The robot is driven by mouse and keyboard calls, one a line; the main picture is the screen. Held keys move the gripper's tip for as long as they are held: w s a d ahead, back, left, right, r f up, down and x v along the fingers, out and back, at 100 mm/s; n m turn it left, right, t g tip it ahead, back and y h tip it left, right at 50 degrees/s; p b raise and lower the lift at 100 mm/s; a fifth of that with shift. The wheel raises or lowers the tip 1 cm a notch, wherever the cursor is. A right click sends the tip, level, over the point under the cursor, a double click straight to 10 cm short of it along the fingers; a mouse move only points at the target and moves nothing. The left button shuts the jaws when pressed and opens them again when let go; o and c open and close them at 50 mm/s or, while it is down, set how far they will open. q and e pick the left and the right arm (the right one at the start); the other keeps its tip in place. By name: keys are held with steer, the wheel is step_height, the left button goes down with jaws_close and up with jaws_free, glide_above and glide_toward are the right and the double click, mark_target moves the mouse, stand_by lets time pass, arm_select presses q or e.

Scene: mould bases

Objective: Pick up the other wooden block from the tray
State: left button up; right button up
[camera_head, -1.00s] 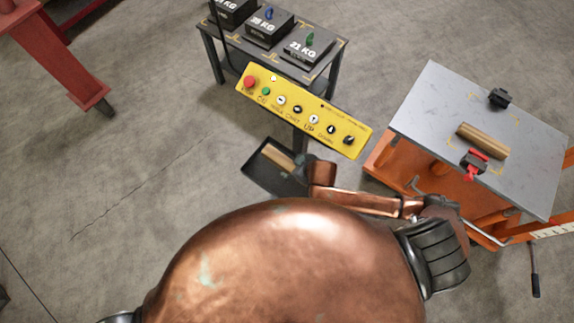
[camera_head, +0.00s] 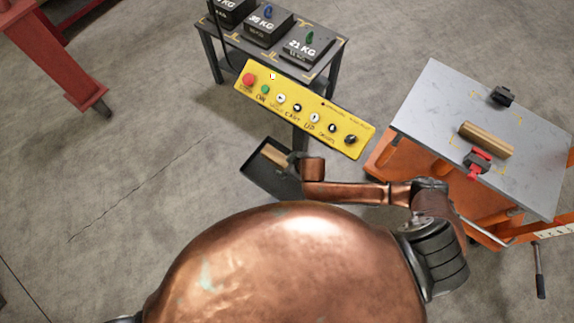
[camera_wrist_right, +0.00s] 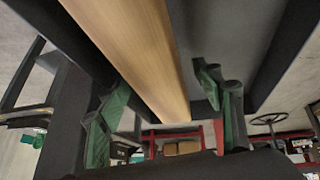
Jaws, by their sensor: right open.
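One wooden block (camera_head: 275,155) lies in the dark tray (camera_head: 257,178) below the yellow button panel. In the right wrist view the block (camera_wrist_right: 135,45) runs long and pale between the fingers, with dark tray walls (camera_wrist_right: 222,35) beside it. My right gripper (camera_head: 292,160) is at the tray, over the near end of the block, and hides part of it. Its green fingers (camera_wrist_right: 163,105) are open, one on each side of the block, with gaps visible. Another wooden block (camera_head: 486,139) lies on the grey cart top at the right. My left gripper is not in view.
The yellow button panel (camera_head: 300,112) stands just behind the tray. A table with black weights (camera_head: 305,45) is beyond it. The orange cart (camera_head: 395,165) with a grey top (camera_head: 440,100) and red-black clamp (camera_head: 478,161) is at the right.

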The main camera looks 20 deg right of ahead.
steer(key=shift+c, duration=0.2)
steer(key=c, duration=1.5)
steer(key=shift+r, duration=0.1)
